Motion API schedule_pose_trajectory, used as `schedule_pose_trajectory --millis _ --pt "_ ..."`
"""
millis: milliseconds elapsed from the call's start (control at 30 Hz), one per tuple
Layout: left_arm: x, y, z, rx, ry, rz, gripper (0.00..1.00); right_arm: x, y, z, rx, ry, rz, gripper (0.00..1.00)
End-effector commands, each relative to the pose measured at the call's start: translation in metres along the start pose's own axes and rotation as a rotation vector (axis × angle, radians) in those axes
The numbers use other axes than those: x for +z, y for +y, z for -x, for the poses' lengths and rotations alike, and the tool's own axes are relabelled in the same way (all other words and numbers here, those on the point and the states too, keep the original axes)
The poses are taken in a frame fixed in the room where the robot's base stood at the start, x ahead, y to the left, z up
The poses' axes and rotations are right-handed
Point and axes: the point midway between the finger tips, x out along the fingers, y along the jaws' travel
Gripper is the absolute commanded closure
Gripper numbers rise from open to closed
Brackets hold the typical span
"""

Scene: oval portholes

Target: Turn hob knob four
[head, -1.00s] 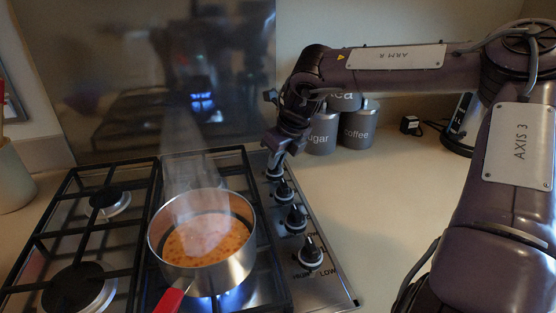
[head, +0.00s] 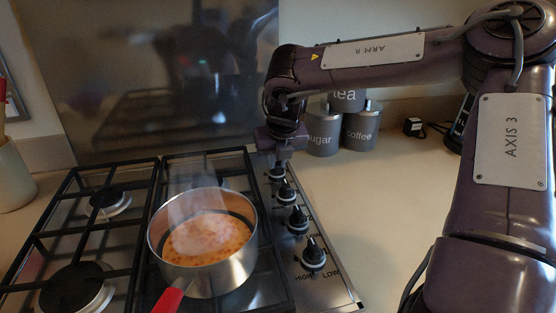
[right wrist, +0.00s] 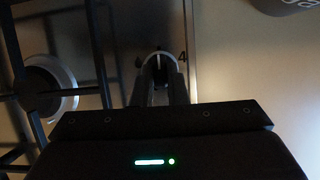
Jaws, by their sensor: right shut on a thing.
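Several black hob knobs stand in a row on the right side of the steel hob. The farthest, hob knob four (head: 277,174), is partly hidden under my right gripper (head: 278,160). In the right wrist view, the knob (right wrist: 159,60) sits between the two fingertips, beside a printed 4. My right gripper, also in the right wrist view (right wrist: 159,78), points down and is shut on this knob. My left gripper is not in view.
A steaming pan (head: 247,262) of orange food with a red handle (head: 170,300) stands on the front right burner. Grey canisters (head: 322,130) stand behind the hob on the right. The worktop (head: 390,210) right of the hob is clear.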

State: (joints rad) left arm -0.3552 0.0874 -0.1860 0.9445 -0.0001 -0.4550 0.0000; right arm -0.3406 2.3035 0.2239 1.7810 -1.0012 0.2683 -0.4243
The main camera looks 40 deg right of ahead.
Motion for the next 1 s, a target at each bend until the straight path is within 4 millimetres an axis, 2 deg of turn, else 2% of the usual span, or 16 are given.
schedule_pose_trajectory --millis 367,400,533,833,1000 --pt "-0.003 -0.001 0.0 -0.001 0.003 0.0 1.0 0.001 0.0 0.001 -0.001 -0.002 -0.003 1.0" --pt "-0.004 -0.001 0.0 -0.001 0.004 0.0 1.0 0.001 0.0 0.001 -0.001 -0.002 -0.003 0.82" --pt "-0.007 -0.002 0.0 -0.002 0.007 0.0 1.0 0.001 0.0 0.001 -0.001 -0.002 -0.003 0.65" --pt "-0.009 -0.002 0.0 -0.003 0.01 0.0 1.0 0.001 0.0 0.002 -0.001 -0.001 -0.002 0.65" --pt "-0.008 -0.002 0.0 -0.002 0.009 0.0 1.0 0.002 0.001 0.022 0.001 -0.005 -0.002 0.65"
